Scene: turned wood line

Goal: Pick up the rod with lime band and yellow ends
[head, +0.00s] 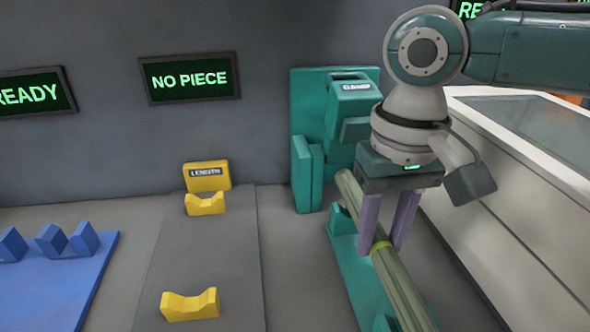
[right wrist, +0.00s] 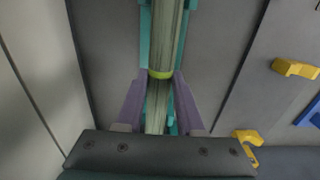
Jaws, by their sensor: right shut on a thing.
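The rod (head: 399,288) is grey-green and streaked, with a lime band (head: 381,247) around it. It slants from the teal clamp toward the lower right; its near end is out of view, and I cannot make out yellow on the far end. My right gripper (head: 383,249) points down with its purple fingers on either side of the rod, shut on it close to the band. The right wrist view shows the rod (right wrist: 167,32) between the fingers, with the lime band (right wrist: 160,74) at the fingertips. My left gripper is not in view.
Below the rod is a teal base (head: 350,262); I cannot tell whether they touch. A teal clamp station (head: 308,172) stands behind. Left are yellow length rests (head: 190,305) and a blue tray (head: 60,290) with V-blocks. A white cabinet (head: 500,185) stands close on the right.

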